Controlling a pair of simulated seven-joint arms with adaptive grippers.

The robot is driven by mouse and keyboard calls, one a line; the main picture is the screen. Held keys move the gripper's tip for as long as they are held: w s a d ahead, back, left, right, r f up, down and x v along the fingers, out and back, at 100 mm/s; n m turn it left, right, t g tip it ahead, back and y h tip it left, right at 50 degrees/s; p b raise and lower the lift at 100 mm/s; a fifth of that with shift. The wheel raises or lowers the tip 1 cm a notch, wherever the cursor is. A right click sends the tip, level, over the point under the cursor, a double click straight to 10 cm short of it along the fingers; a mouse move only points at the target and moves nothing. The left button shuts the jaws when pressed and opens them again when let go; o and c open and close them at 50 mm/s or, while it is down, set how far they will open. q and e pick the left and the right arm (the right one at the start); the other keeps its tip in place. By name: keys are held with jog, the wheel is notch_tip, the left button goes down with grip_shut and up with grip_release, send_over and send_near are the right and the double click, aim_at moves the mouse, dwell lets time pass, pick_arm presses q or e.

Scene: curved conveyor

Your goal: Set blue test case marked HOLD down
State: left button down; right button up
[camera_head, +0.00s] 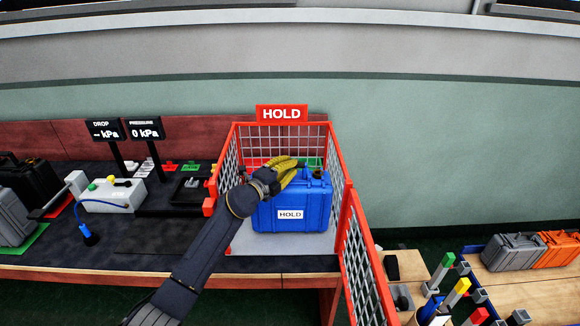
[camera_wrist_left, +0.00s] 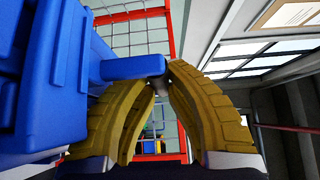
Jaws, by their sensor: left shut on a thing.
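The blue test case (camera_head: 310,207) with a white HOLD label stands upright in the red-framed mesh cage (camera_head: 345,195), over its grey floor (camera_head: 255,242). I cannot tell whether its underside touches the floor. A red HOLD sign (camera_head: 282,114) tops the cage. My left gripper (camera_head: 288,170), with yellow fingers, is shut on the case's top handle. In the left wrist view the yellow fingers (camera_wrist_left: 157,85) close around the blue handle (camera_wrist_left: 135,67), and the case body (camera_wrist_left: 45,80) fills the left side. My right gripper is not in view.
Left of the cage the dark bench (camera_head: 150,240) holds two pressure displays (camera_head: 125,130) and a white box (camera_head: 112,193) with a blue hose. Black and grey cases stand at far left. At right, a wooden surface (camera_head: 515,285) bears a grey case (camera_head: 512,252) and an orange case (camera_head: 560,247).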

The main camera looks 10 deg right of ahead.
pick_arm(q)
jog(key=shift+r, duration=0.1)
jog(key=c, duration=1.8)
grip_release()
jog(key=shift+f, duration=0.2)
jog(key=shift+c, duration=0.2)
jog(key=o, duration=0.4)
jog(key=shift+s+a+r, duration=0.1)
jog(key=shift+v, duration=3.65)
